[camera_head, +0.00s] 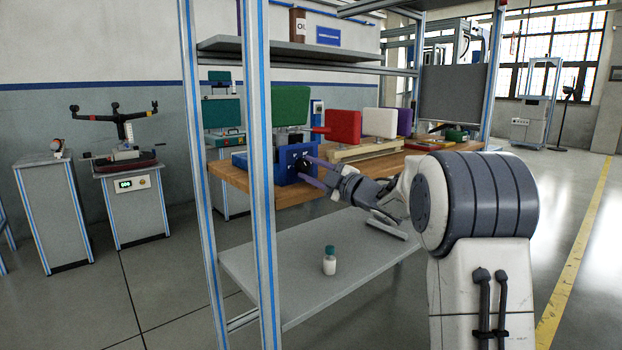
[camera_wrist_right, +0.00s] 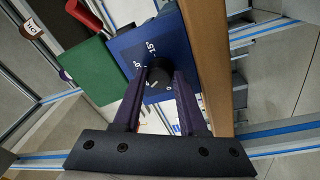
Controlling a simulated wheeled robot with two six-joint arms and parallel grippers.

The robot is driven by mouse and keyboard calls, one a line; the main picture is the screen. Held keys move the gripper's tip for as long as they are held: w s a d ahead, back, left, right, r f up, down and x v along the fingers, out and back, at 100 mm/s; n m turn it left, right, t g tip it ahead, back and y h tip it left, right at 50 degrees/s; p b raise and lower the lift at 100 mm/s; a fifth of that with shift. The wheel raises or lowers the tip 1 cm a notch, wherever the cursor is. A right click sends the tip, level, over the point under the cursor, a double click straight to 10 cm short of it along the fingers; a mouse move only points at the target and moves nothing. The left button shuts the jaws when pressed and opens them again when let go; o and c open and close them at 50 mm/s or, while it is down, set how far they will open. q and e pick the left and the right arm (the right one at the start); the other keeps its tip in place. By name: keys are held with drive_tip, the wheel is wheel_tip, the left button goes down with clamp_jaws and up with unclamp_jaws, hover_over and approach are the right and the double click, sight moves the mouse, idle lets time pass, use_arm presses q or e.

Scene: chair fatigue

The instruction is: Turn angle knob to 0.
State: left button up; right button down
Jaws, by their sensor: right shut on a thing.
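A blue box (camera_head: 285,176) with a dark angle knob (camera_head: 303,161) on its front stands at the wooden bench's edge. In the right wrist view, the blue panel (camera_wrist_right: 148,45) carries white markings, and the black round knob (camera_wrist_right: 160,73) sits between my purple fingers. A short pale line shows on the knob; I cannot tell its reading surely. My right gripper (camera_head: 306,167) reaches in from the right and is shut on the knob. It also shows in the right wrist view (camera_wrist_right: 159,82). The fingers hide the knob's sides. My left gripper is not in view.
Green (camera_head: 291,106), red (camera_head: 343,125), white (camera_head: 379,122) and purple panels stand along the wooden bench (camera_head: 290,195). A metal frame post (camera_head: 262,200) rises in front of the bench. A white bottle with a green cap (camera_head: 329,262) stands on the lower shelf.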

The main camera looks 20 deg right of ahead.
drive_tip(key=n+g+b, duration=0.1)
drive_tip(key=n+b, duration=0.2)
drive_tip(key=n, duration=0.4)
drive_tip(key=shift+d+f, duration=0.1)
drive_tip(key=shift+d, duration=0.05)
drive_tip(key=n+b, duration=0.2)
drive_tip(key=n, duration=0.3)
drive_tip(key=shift+n+g, duration=0.4)
drive_tip(key=shift+c, duration=2.3)
unclamp_jaws()
drive_tip(key=shift+r, duration=0.2)
drive_tip(key=p+v, duration=0.1)
drive_tip(key=v, duration=0.9)
drive_tip(key=shift+d, duration=0.2)
